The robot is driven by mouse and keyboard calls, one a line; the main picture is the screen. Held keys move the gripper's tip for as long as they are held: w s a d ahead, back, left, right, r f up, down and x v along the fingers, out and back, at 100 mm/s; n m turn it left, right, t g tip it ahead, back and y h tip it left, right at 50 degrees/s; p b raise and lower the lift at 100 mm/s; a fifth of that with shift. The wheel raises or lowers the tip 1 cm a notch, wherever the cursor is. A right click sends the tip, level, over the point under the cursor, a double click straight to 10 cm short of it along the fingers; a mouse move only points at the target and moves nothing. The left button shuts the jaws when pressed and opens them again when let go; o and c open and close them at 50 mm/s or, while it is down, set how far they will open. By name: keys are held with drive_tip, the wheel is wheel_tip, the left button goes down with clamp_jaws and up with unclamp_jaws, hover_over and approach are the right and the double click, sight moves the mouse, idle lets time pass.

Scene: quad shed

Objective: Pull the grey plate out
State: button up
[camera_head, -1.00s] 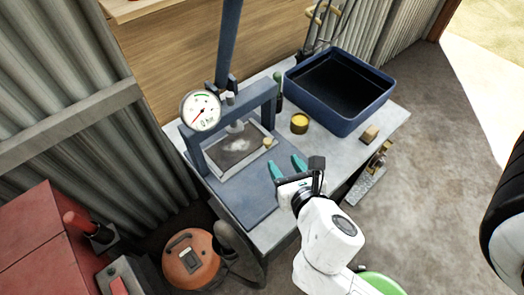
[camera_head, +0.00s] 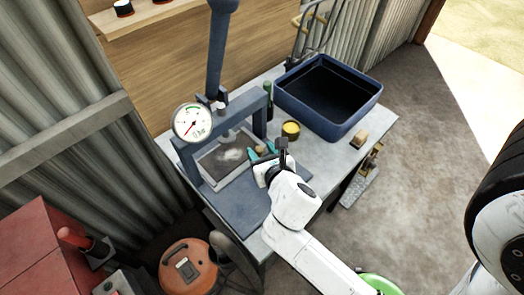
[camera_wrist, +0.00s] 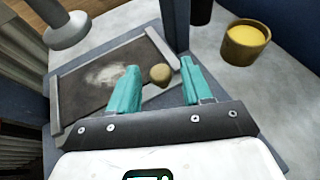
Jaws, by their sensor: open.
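The grey plate (camera_head: 222,160) lies flat under the blue press frame, a dark slab with a pale powdery patch and a lighter rim. It also shows in the wrist view (camera_wrist: 84,88). A small tan knob (camera_wrist: 160,74) stands at its near right edge. My gripper (camera_wrist: 162,82) is open, its two teal fingers on either side of the knob in the picture, with gaps to both. Whether the fingertips are level with the knob is unclear. In the head view my gripper (camera_head: 262,153) partly covers the knob.
The press frame (camera_head: 187,160) carries a round gauge (camera_head: 193,123) and a ram above the plate. A yellow-topped tin (camera_head: 291,129), a dark bottle (camera_head: 268,102) and a blue tub (camera_head: 330,128) stand to the right. The blue base (camera_head: 240,200) in front is bare.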

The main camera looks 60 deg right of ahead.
clamp_jaws()
idle(0.4)
